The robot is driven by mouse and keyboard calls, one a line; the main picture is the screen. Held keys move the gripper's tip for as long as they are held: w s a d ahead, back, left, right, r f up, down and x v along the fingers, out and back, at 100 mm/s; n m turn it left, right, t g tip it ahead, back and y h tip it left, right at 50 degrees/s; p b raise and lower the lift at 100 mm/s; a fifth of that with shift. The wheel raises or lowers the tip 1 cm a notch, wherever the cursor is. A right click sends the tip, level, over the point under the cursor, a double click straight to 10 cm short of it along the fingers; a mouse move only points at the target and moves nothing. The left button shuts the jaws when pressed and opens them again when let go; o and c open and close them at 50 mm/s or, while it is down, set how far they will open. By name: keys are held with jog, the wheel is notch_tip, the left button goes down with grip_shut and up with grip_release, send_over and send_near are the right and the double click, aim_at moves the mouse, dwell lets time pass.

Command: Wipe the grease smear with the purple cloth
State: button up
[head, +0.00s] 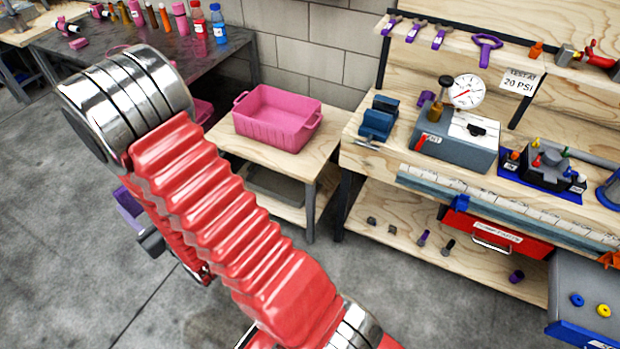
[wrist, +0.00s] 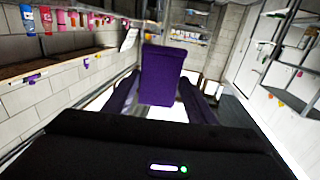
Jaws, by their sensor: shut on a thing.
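My gripper (wrist: 160,98) is shut on the purple cloth (wrist: 162,70). The cloth shows as an upright purple block between the two dark fingers in the wrist view. In the head view, a bit of purple (head: 129,205), likely the cloth, shows left of my red arm; most of the gripper is hidden behind the arm. I cannot make out a grease smear for certain in either view. A darker patch (head: 212,326) lies on the concrete floor beside my arm, and I cannot tell whether it is a smear or a shadow.
A pink bin (head: 275,123) stands on a low wooden table (head: 316,146). A dark metal bench (head: 215,62) with bottles is at the back left. A wooden workbench (head: 385,160) with a gauge device (head: 455,140) and a red drawer (head: 492,237) fills the right. Floor (head: 55,250) at left is clear.

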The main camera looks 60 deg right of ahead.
jog(key=shift+a, duration=0.2)
jog(key=s+d+f+m+g+h, duration=0.2)
jog(key=d+f+m+h, duration=0.15)
jog(key=d, duration=0.75)
jog(key=s+d+f+m+g+h, duration=0.15)
jog(key=d+f+h, duration=0.25)
jog(key=d, duration=0.7)
jog(key=s+d+f+m+g+h, duration=0.2)
jog(key=d+f+m+h, duration=0.2)
jog(key=d, duration=0.7)
jog(key=s+d+f+m+g+h, duration=0.3)
jog(key=s+d+f+g, duration=0.2)
jog(key=s+d, duration=0.4)
jog(key=s+d+f+m+g+h, duration=0.3)
jog(key=s+d, duration=0.7)
jog(key=s, duration=0.4)
notch_tip(320, 180, down, 3)
jog(key=shift+d+f+m+g, duration=0.1)
jog(key=shift+d+m+g, duration=0.15)
jog(key=shift+m+g, duration=0.55)
jog(key=shift+d, duration=0.1)
jog(key=shift+w+d, duration=0.25)
jog(key=shift+d, duration=1.2)
jog(key=shift+w+d, duration=0.2)
jog(key=shift+d, duration=1.2)
